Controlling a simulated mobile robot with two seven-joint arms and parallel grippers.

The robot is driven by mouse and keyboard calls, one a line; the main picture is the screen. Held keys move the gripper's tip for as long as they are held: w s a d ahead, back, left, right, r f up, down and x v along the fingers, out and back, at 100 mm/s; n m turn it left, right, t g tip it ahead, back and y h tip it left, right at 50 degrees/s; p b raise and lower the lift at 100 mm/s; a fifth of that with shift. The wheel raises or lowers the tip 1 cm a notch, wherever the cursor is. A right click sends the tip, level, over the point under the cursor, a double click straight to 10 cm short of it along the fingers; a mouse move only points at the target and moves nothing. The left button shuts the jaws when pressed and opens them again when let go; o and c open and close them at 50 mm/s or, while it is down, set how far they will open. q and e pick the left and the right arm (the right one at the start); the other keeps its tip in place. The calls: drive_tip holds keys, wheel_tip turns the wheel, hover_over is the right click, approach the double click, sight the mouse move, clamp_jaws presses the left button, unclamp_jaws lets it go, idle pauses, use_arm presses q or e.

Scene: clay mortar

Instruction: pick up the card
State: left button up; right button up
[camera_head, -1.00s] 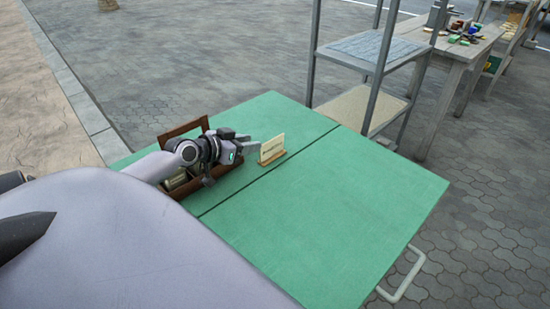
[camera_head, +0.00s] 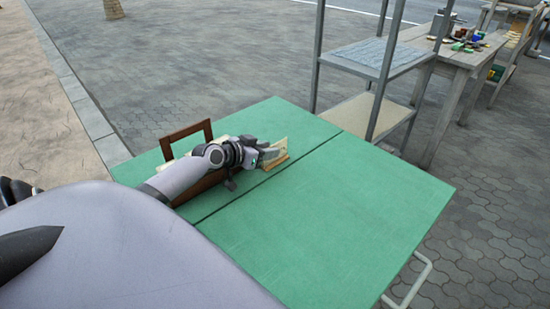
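The card (camera_head: 279,147) is a small cream upright piece in a light wooden stand on the green table top. My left gripper (camera_head: 267,153) has its grey fingers at the card, and one finger overlaps the card's near face. The finger partly hides the card, and I cannot tell whether the fingers touch it or have shut on it. My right gripper is not in view.
A brown wooden carrier (camera_head: 187,134) with an upright frame stands on the green table (camera_head: 340,210), partly behind my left arm. The table's right side is clear. A metal shelf (camera_head: 376,60) and a wooden table with small items (camera_head: 455,60) stand beyond.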

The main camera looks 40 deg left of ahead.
use_arm(q)
drive_tip(key=shift+w+d+f, duration=0.1)
drive_tip(key=shift+w+f, duration=0.15)
drive_tip(key=shift+w, duration=0.3)
clamp_jaws()
